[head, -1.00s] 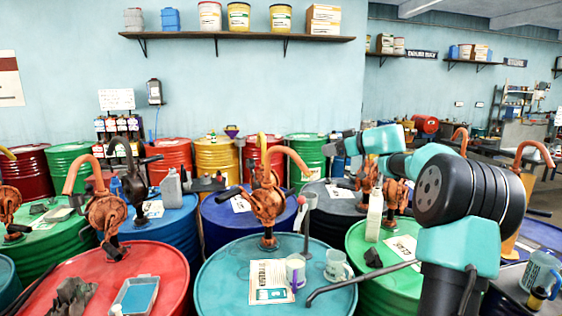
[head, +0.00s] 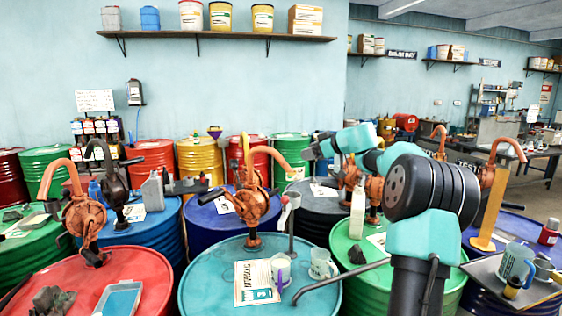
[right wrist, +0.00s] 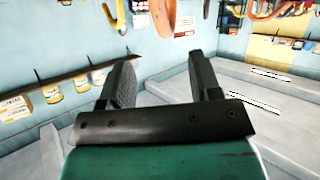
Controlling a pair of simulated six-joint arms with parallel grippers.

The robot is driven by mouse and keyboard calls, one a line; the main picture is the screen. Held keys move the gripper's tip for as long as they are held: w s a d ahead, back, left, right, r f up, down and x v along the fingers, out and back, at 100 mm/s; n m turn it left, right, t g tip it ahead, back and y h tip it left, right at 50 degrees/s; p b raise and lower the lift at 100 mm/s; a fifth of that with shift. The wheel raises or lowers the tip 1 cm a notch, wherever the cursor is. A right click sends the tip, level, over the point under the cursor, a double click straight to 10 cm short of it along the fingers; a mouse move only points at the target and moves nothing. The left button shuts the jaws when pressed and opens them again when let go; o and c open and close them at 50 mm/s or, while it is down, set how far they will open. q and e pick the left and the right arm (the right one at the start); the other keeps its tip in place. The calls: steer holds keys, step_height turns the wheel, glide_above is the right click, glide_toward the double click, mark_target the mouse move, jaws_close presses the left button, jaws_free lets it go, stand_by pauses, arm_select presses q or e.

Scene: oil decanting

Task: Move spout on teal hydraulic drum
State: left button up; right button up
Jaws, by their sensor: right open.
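The teal drum (head: 210,285) stands at front centre in the head view. An orange rotary pump (head: 249,205) is mounted on its lid, with a curved orange spout (head: 275,154) arching up and to the right. A paper label (head: 257,283) lies on the lid. My right gripper (head: 313,145) is up to the right of the spout, apart from it and pointing left. In the right wrist view my right gripper (right wrist: 158,62) is open, with nothing between its fingers. My left gripper is in neither current view.
Mugs (head: 322,264) and a bent grey rod (head: 345,277) are on the teal drum's lid. A red drum (head: 105,285) with its own pump is at left, a green drum (head: 355,240) at right. More drums crowd behind. A wall shelf (head: 215,36) is above.

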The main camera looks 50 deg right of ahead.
mark_target(284, 159)
steer(key=x, duration=1.3)
jaws_close()
